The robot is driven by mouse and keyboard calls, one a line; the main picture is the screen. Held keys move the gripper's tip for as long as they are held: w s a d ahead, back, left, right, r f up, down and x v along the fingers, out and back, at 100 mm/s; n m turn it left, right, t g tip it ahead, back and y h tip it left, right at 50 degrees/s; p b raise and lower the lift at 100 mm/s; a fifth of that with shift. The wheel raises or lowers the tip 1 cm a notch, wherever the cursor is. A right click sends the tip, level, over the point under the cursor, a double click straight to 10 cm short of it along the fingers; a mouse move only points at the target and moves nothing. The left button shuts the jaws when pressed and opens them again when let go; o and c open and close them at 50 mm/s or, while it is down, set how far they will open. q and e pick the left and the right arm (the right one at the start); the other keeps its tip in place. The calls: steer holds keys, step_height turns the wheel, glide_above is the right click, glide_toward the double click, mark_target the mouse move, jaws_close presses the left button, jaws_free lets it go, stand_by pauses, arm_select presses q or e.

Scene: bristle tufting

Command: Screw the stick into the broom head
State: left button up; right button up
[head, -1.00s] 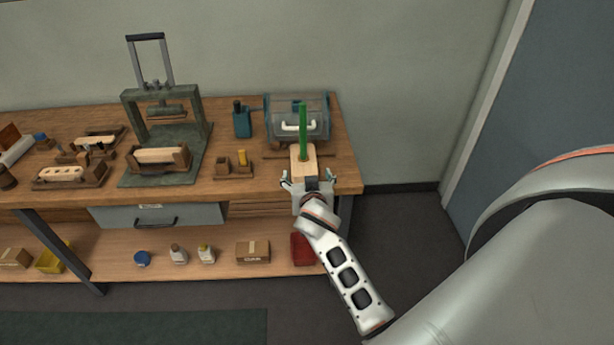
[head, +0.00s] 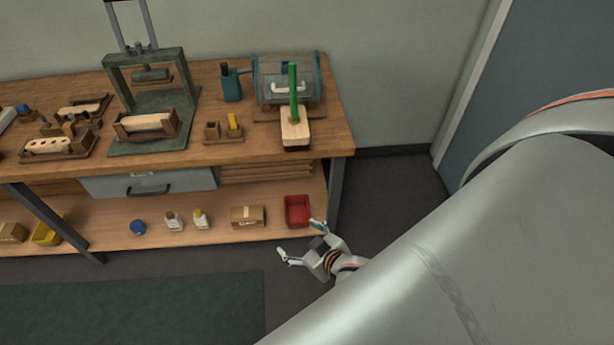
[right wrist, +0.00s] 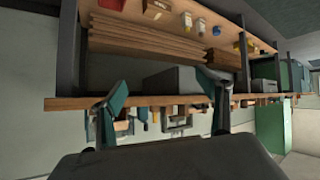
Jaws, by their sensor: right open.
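The broom head (head: 295,133), a pale wooden block, lies near the right end of the workbench top in the head view. The green stick (head: 293,92) stands upright from it; whether its thread is fully seated cannot be seen. My right gripper (head: 302,240) is open and empty, low in front of the bench's lower shelf and well away from the broom head. In the right wrist view its two fingers (right wrist: 165,95) are spread with nothing between them. The broom head and stick cannot be made out there. My left gripper is not in view.
A clear-covered box (head: 287,78) stands behind the stick. A press (head: 150,100) and wooden fixtures stand to the left. The lower shelf (head: 100,238) holds a red bin (head: 298,210), a cardboard box (head: 247,215) and bottles. Floor right of the bench is clear.

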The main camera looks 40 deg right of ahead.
steer(key=s+a+f+n+y, duration=0.1)
steer(key=s+a+f, duration=0.2)
steer(key=s, duration=0.6)
steer(key=shift+a+f+n+g+y, duration=0.15)
steer(key=shift+a+n+g+y, duration=0.25)
steer(key=shift+a, duration=0.05)
